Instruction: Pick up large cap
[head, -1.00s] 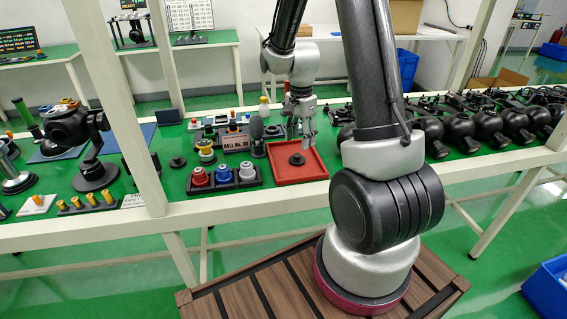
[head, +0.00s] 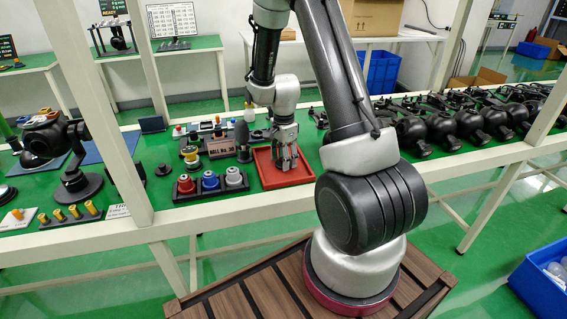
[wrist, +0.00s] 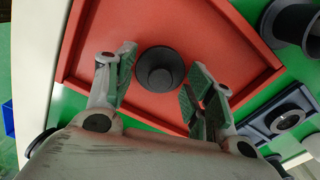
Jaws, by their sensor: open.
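The large cap (wrist: 160,73) is a dark grey round piece with a raised centre. In the wrist view it lies in the red tray (wrist: 108,38), between and a little beyond my fingertips. My gripper (wrist: 160,88) is open, with one finger to each side of the cap and no contact that I can see. In the head view my gripper (head: 286,160) points down over the red tray (head: 262,180). The cap is hidden behind the fingers there.
A black holder with red, blue and white-topped parts (head: 210,182) stands just left of the tray. Several black gimbal cameras (head: 440,130) line the table at right. A white frame post (head: 110,140) rises at left.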

